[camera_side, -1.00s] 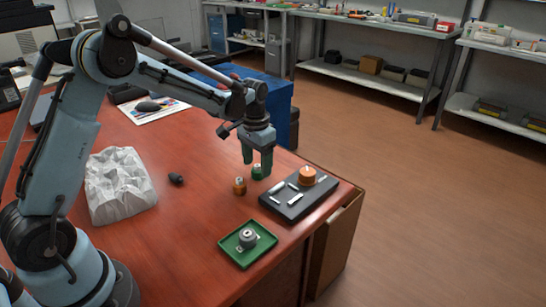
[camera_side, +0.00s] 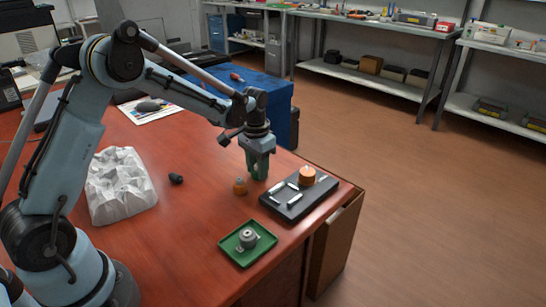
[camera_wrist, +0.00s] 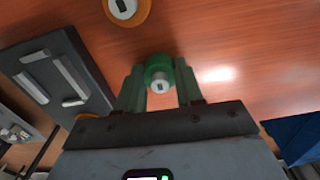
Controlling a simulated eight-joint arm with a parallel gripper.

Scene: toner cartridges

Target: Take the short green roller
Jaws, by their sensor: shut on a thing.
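The short green roller (camera_wrist: 158,66) stands between my two green fingers in the wrist view, its pale end with a dark slot facing the camera. My gripper (camera_side: 259,174) is shut on it, low at the table; in the side view the fingers mostly hide the roller. In the wrist view the fingertips (camera_wrist: 159,82) touch it on both sides. I cannot tell whether the roller still rests on the table. A short orange roller (camera_side: 240,187) stands just left of my gripper in the side view; it also shows at the top of the wrist view (camera_wrist: 127,10).
A dark tray (camera_side: 285,212) with several silver bars and an orange cylinder (camera_side: 307,175) lies right of my gripper. A green tray (camera_side: 232,252) holding a grey part (camera_side: 248,238) is nearer. A crumpled white mass (camera_side: 120,187) and a small black object (camera_side: 176,179) lie left.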

